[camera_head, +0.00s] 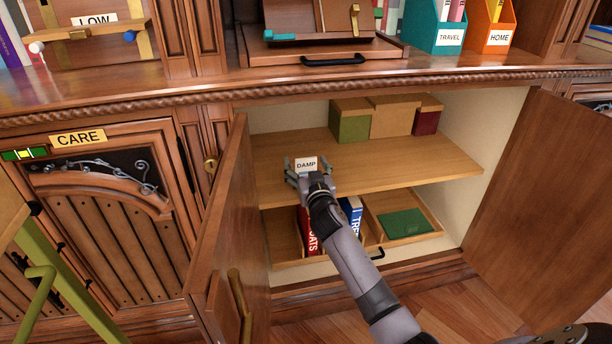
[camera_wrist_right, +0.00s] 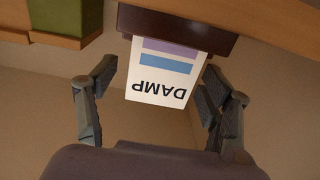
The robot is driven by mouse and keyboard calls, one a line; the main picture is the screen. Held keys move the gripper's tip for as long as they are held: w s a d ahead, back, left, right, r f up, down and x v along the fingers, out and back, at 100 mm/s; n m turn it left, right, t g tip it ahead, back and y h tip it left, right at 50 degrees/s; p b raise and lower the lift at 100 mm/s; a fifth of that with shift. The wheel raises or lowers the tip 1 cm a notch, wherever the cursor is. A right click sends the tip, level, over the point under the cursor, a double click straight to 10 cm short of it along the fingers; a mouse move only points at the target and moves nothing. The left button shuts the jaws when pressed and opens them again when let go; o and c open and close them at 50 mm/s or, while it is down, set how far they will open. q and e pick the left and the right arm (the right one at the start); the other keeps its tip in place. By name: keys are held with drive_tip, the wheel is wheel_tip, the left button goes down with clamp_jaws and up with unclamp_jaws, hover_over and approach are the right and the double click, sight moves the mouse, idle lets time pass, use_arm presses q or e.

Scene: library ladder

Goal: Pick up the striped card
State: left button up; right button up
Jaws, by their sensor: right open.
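The striped card (camera_head: 306,163) is white and reads DAMP. It shows in the head view at the shelf inside the open cabinet. In the right wrist view the card (camera_wrist_right: 160,75) appears upside down, with a purple and a blue stripe. My right gripper (camera_head: 307,173) is open. In the wrist view its fingers (camera_wrist_right: 158,85) stand on either side of the card, with gaps on both sides. A dark red-brown block (camera_wrist_right: 185,27) is at the card's upper end there. My left gripper is not in view.
Green, tan and dark red boxes (camera_head: 390,117) stand at the back of the shelf (camera_head: 420,160). Below are a red book (camera_head: 308,232), a blue book (camera_head: 351,214) and a tray with a green item (camera_head: 405,223). Open cabinet doors (camera_head: 225,230) (camera_head: 550,200) flank the opening.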

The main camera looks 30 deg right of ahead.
drive_tip(key=shift+c, duration=0.4)
drive_tip(key=c, duration=0.8)
drive_tip(key=shift+r, duration=0.1)
